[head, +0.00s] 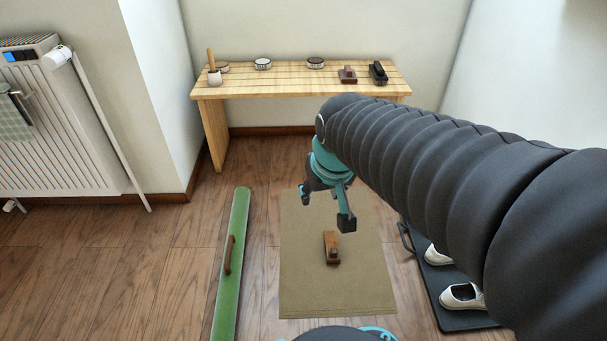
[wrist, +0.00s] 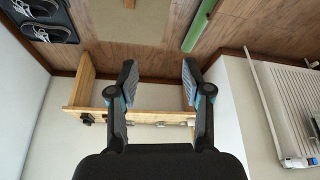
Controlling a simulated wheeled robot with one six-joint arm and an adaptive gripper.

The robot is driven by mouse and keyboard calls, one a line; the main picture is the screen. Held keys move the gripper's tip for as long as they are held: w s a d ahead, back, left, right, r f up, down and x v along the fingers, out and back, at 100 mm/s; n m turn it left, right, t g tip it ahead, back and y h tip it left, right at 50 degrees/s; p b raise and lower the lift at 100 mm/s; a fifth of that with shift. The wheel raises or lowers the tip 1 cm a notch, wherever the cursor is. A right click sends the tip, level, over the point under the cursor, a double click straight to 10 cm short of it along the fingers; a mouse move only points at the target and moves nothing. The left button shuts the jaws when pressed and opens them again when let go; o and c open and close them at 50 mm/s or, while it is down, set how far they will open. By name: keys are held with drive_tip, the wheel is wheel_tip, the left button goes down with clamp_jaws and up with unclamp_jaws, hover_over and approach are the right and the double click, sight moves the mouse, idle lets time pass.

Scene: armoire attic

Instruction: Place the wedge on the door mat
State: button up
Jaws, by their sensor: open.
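A brown wooden wedge-like block with a small knob (head: 331,250) lies on the tan door mat (head: 300,285), near the middle of it. It is apart from my gripper. My gripper (head: 327,208) is open and empty, held above the far part of the mat. In the wrist view its two fingers are spread wide with nothing between them (wrist: 159,80). There the mat (wrist: 150,25) is at the top, and a brown bit of the block (wrist: 130,3) shows at the top edge.
A wooden bench (head: 290,90) by the wall bears a brush pot (head: 214,77), round tins (head: 262,64), a reddish-brown block (head: 348,75) and a black brush (head: 378,72).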

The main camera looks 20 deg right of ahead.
drive_tip(key=s+a+r+t, duration=0.1)
drive_tip(key=s+a+r, duration=0.1)
drive_tip(key=s, duration=0.6)
drive_tip(key=shift+r+n, duration=0.2)
drive_tip(key=shift+n, duration=0.1)
drive_tip(key=shift+s, duration=0.1)
